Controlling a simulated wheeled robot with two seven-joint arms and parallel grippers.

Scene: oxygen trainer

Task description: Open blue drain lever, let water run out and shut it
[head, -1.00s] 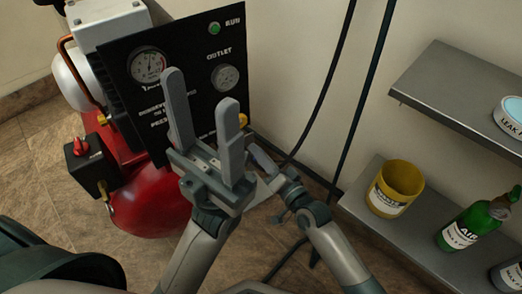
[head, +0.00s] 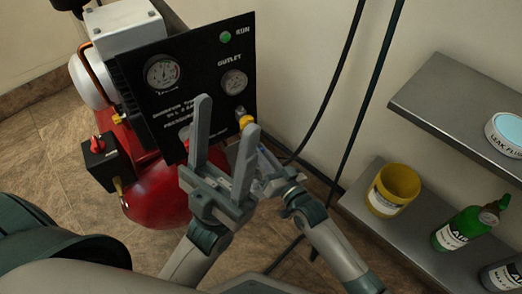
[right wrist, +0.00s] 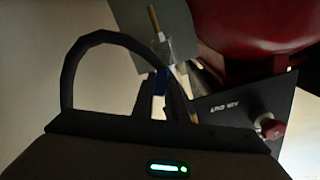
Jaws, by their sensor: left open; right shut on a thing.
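The blue drain lever (right wrist: 160,82) shows as a small blue piece in the right wrist view, below a metal fitting with a brass stem (right wrist: 154,20). My right gripper (right wrist: 162,95) is shut on the lever; the fingers hide most of it, so its angle is unclear. In the head view the right gripper (head: 266,166) is low beside the panel, partly behind my left gripper. My left gripper (head: 226,118) is open and empty, fingers upward in front of the panel. The red tank (head: 155,200) stands behind them. No running water is visible.
The black gauge panel (head: 195,100) has a yellow knob (head: 246,121). A black box with a red switch (head: 98,145) is at the left. Shelves at the right hold a yellow cup (head: 394,190) and a green bottle (head: 460,228). Dark hoses (head: 352,100) hang along the wall.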

